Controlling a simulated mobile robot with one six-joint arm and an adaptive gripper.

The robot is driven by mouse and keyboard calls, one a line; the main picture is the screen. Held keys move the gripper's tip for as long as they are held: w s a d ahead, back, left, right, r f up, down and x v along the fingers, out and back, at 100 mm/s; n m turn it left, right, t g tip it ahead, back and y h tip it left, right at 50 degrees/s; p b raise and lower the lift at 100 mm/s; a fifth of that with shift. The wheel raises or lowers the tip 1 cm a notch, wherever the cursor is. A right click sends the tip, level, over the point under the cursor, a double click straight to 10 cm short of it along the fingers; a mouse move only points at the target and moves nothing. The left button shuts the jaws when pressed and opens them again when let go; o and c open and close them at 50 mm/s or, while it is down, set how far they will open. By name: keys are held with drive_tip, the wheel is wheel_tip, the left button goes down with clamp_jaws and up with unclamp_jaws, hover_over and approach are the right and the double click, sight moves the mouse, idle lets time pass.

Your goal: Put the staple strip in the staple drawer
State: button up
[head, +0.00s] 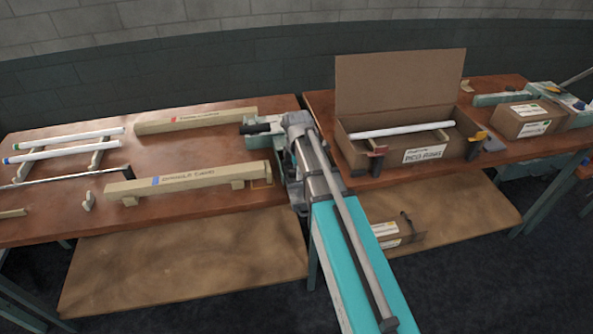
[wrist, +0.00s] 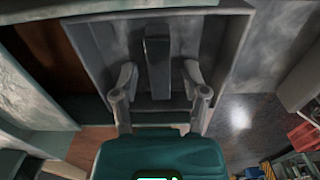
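My gripper shows in the wrist view (wrist: 159,74), its two grey fingers apart. A dark upright bar (wrist: 157,52) stands between them in the picture, with gaps on both sides; I cannot tell what it is. A grey framed panel (wrist: 100,45) lies behind it. I cannot make out a staple strip or a staple drawer in either view.
The left table (head: 60,220) holds white tubes (head: 70,147) on supports and two long beige blocks (head: 190,180). The right table (head: 490,150) holds an open cardboard box (head: 350,150) with a tube across it, a closed carton (head: 528,120) and a teal device (head: 565,97).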

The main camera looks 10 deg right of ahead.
drive_tip(key=shift+r, duration=0.2)
wheel_tip(320, 180, up, 12)
drive_tip(key=p, duration=1.2)
idle(0.3)
drive_tip(key=shift+s, duration=0.1)
idle(0.6)
drive_tip(key=s+m, duration=1.5)
drive_tip(key=m, duration=0.3)
drive_tip(key=shift+s+d, duration=0.2)
drive_tip(key=shift+s, duration=0.2)
